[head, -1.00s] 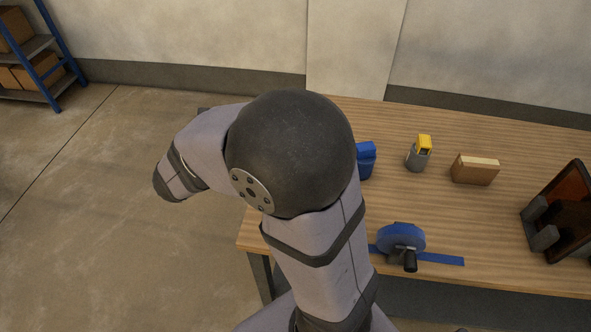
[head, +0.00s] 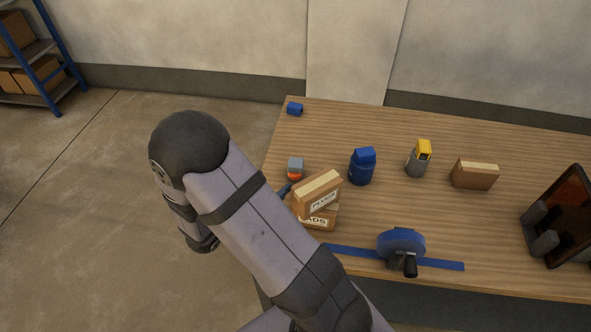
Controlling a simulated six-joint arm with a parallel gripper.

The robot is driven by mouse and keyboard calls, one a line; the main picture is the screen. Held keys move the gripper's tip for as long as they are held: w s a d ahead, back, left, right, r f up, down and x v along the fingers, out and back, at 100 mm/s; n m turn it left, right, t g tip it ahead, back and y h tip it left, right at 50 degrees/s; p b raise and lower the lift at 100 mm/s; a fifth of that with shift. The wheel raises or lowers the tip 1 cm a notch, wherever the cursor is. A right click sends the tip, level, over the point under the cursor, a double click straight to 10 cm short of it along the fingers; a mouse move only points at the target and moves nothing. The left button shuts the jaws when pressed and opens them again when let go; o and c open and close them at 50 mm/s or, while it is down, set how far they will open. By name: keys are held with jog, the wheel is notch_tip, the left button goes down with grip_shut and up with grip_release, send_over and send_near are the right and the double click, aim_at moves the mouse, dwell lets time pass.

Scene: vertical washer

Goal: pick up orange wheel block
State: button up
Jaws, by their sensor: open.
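A small block with a grey top and an orange-red rounded lower part (head: 295,169) sits on the left part of the wooden table in the head view. It is the only orange piece I can make out on the tabletop, and it looks like the orange wheel block. My arm is to the left of it, over the floor beside the table's left edge, apart from the block. My gripper does not show; it is hidden behind or below my arm links.
Two stacked cardboard boxes (head: 318,193) stand just in front of the block, with a dark blue item (head: 284,190) beside them. A blue bottle (head: 362,167), a yellow-grey container (head: 419,158), a brown box (head: 474,174) and a blue wheel fixture (head: 400,243) are rightward. A blue piece (head: 294,108) lies behind.

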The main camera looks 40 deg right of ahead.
jog(key=p, duration=0.2)
send_near(294, 166)
jog(key=x, duration=0.3)
jog(key=shift+w+a, duration=0.1)
jog(key=shift+w, duration=0.05)
jog(key=shift+w+d+f, duration=0.1)
jog(key=shift+d, duration=0.3)
jog(key=shift+p+x, duration=1.05)
jog(key=shift+x, duration=1.1)
jog(key=shift+f, duration=0.1)
jog(key=c, duration=1.3)
